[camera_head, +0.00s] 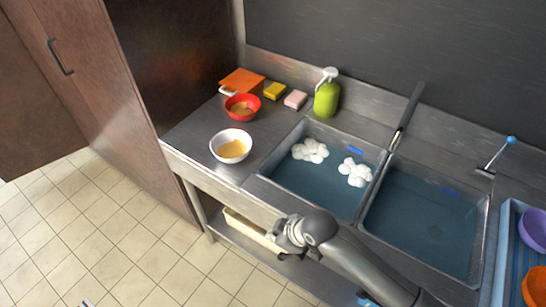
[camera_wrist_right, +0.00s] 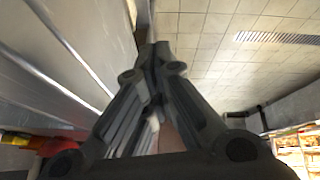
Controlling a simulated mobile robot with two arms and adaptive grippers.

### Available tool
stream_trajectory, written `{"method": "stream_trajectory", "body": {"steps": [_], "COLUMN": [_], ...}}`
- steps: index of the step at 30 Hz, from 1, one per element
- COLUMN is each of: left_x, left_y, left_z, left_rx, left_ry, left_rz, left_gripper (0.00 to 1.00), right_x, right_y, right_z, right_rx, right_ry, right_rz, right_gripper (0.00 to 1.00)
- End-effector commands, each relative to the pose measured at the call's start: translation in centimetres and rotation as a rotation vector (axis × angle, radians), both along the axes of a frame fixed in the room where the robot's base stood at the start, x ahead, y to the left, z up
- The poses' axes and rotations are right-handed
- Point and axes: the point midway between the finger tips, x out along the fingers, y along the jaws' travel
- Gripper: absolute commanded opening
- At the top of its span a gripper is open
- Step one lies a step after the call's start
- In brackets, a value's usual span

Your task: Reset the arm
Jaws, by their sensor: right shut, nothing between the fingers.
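My right arm comes in from the bottom right in the head view. Its gripper (camera_head: 283,236) is in front of the sink counter's front edge, over the lower shelf area. In the wrist view the fingers of this gripper (camera_wrist_right: 160,50) are together at the tips, with nothing between them.
The steel counter (camera_head: 187,138) carries a white bowl (camera_head: 231,146), a red bowl (camera_head: 242,107), sponges and a green soap bottle (camera_head: 327,97). Two water-filled sinks lie right; the left sink (camera_head: 312,190) holds white foam. A blue rack (camera_head: 507,240) holds bowls. Tiled floor at left is clear.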

Motion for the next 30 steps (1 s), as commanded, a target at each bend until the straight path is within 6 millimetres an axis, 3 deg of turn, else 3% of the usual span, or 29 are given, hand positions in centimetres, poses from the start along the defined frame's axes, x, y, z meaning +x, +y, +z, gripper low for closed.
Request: {"method": "stream_trajectory", "body": {"steps": [5, 11, 14, 21, 30], "left_x": [0.1, 0.1, 0.2, 0.2, 0.2], "left_y": [0.1, 0.1, 0.1, 0.1, 0.1], "left_z": [0.0, 0.0, 0.0, 0.0, 0.0], "left_rx": [0.001, 0.001, 0.0, 0.001, 0.001], "left_ry": [-0.001, -0.001, -0.002, -0.003, -0.003], "left_rz": [0.0, 0.001, 0.001, 0.001, 0.001], "left_gripper": [0.4, 0.4, 0.4, 0.4, 0.4], "right_x": [-0.1, -2.7, -4.9, -10.0, -15.2], "right_y": [0.0, -0.6, -2.2, -8.7, -15.0], "right_z": [0.0, 1.2, 2.3, 4.4, 6.1], "right_rx": [0.003, 0.046, 0.069, 0.064, 0.006], "right_ry": [0.002, 0.038, 0.074, 0.147, 0.197], "right_rz": [-0.004, -0.113, -0.236, -0.56, -0.83], "right_gripper": [0.0, 0.0, 0.0, 0.0, 0.0]}}
